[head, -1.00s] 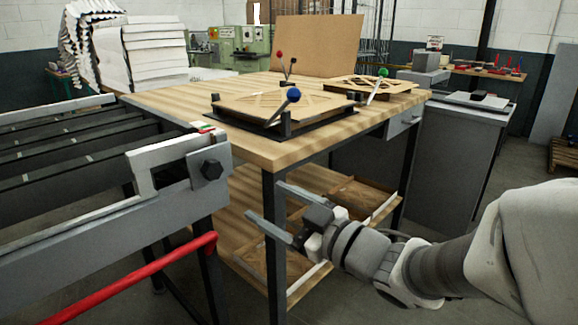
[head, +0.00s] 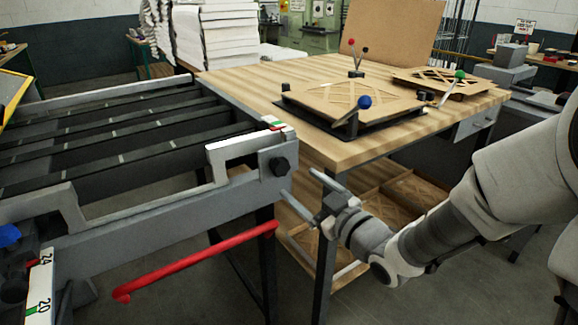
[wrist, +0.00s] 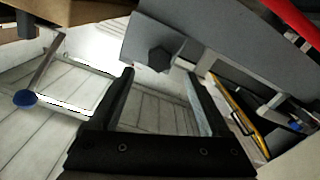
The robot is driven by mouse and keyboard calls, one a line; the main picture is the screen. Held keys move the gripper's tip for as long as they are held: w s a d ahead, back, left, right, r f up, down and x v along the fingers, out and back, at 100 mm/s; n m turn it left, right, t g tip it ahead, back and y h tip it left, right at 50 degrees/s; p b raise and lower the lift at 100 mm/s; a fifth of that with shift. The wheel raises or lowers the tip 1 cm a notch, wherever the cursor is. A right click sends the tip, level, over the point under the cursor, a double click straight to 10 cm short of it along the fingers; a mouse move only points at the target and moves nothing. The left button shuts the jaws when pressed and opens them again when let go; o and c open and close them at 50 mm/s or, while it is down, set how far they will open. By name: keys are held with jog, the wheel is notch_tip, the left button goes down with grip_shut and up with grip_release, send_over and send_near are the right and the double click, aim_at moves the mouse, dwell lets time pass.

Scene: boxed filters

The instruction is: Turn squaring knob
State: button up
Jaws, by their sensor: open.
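A black faceted knob (head: 280,167) sits on the end plate of the grey roller frame (head: 180,232), at the corner nearest the wooden table. In the wrist view the same dark knob (wrist: 160,58) shows on the grey plate, just beyond and between my fingertips. My gripper (head: 300,184) is open and empty, just below and right of the knob in the head view. In the wrist view my gripper (wrist: 160,76) has both fingers apart with nothing between them. I see no contact with the knob.
A red bar (head: 195,262) juts out below the frame. The wooden table (head: 240,88) bears a cardboard jig (head: 350,95) with a blue-ball lever (head: 364,102). A blue knob (head: 8,235) and a number scale (head: 40,285) show at the lower left.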

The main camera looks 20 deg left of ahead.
aim_at(283, 170)
jog(key=x, duration=0.7)
jog(key=shift+w+a+b, duration=0.15)
jog(key=shift+w+b, duration=0.05)
jog(key=shift+b, duration=0.2)
grip_shut()
